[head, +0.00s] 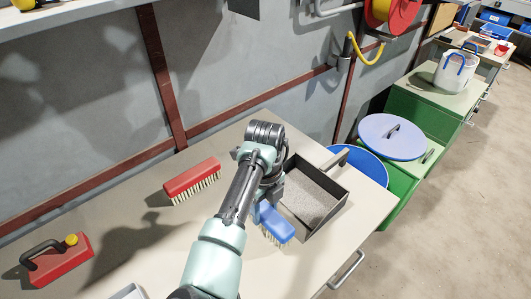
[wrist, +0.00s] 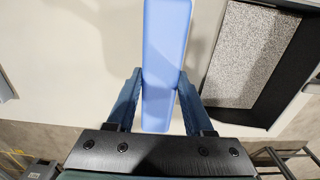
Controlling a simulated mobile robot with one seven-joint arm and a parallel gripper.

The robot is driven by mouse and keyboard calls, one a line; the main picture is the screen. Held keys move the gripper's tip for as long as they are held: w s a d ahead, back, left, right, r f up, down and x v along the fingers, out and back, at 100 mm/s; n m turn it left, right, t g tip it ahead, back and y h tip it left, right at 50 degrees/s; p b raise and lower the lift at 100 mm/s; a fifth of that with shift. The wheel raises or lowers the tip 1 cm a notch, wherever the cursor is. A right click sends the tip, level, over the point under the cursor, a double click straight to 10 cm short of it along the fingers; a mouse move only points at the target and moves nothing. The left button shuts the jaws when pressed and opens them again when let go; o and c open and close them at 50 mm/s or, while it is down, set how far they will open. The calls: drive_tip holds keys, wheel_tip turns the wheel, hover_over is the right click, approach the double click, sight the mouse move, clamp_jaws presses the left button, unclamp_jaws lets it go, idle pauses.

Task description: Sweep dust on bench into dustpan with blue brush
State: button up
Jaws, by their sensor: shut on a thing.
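The blue brush (head: 277,226) is held in my gripper (head: 262,208), bristles down, just left of the dustpan. In the wrist view the brush's long blue back (wrist: 166,40) lies between the two fingers of my gripper (wrist: 160,88), which are shut on it. I cannot tell whether the bristles touch the bench. The dark dustpan (head: 329,219) sits on the bench (head: 130,245) near its right edge. A grey speckled layer (head: 308,197) covers its floor; it also shows in the wrist view (wrist: 248,55). I see no clear dust on the open bench; my arm hides part of it.
A red brush (head: 192,178) lies on the bench left of my arm. A red can (head: 60,262) with a yellow cap is at the far left. Blue-lidded green bins (head: 392,137) stand beyond the right edge. The bench between the can and red brush is clear.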

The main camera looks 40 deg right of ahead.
drive_tip(key=a+r+p, duration=0.2)
drive_tip(key=r+p, duration=0.1)
drive_tip(key=shift+r, duration=0.15)
drive_tip(key=shift+a+r+p, duration=0.85)
drive_tip(key=shift+r+p, duration=0.1)
drive_tip(key=shift+p, duration=0.35)
idle(0.5)
